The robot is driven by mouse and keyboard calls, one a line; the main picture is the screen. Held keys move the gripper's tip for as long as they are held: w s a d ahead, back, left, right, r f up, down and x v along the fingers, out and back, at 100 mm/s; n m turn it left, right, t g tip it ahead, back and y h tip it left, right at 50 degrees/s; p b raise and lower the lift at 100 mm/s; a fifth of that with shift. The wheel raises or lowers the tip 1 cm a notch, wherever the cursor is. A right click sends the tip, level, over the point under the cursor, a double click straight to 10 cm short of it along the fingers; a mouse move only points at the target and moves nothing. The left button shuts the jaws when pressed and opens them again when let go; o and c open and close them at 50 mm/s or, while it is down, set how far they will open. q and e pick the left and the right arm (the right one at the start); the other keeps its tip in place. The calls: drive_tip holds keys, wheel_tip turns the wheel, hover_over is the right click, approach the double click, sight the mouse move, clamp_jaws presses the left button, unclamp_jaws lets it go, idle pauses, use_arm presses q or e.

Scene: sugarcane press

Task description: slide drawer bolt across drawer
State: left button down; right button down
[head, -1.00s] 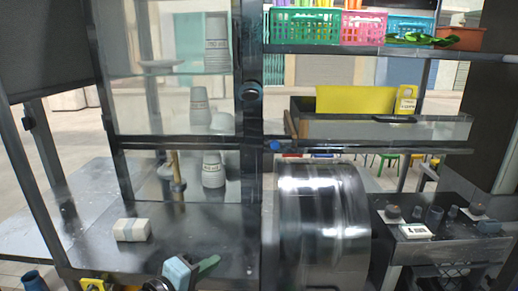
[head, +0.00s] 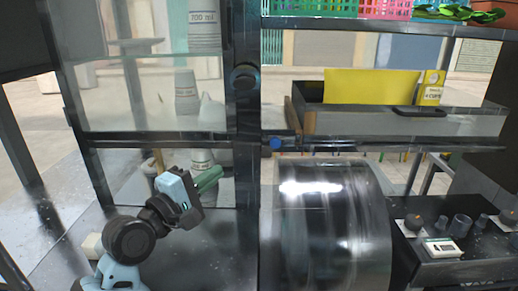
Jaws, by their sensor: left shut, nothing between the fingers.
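The grey open-topped drawer (head: 455,123) sits on the frame at the upper right, with a black handle-like piece (head: 419,113) on its front edge. A dark horizontal rail (head: 330,143) runs below it. A small blue knob (head: 276,143) sits at the rail's left end, beside the dark upright post; it looks like the drawer bolt, but I cannot tell for sure. My left gripper (head: 208,179), with green fingers, is shut and empty. It is left of the post, below and left of the blue knob, and apart from it. My right gripper is out of view.
A large shiny metal drum (head: 325,225) stands right of the post (head: 246,180). Clear panels with white cups (head: 185,90) are behind my left arm. A yellow board (head: 370,86) stands in the drawer. A dark box with knobs (head: 455,268) is at lower right.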

use_arm(q)
drive_tip(key=x, duration=1)
drive_tip(key=d, duration=0.4)
drive_tip(key=shift+w+r, duration=0.3)
drive_tip(key=shift+r, duration=0.05)
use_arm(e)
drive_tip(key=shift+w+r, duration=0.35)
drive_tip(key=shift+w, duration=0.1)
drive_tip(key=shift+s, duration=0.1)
use_arm(q)
drive_tip(key=shift+p, duration=0.3)
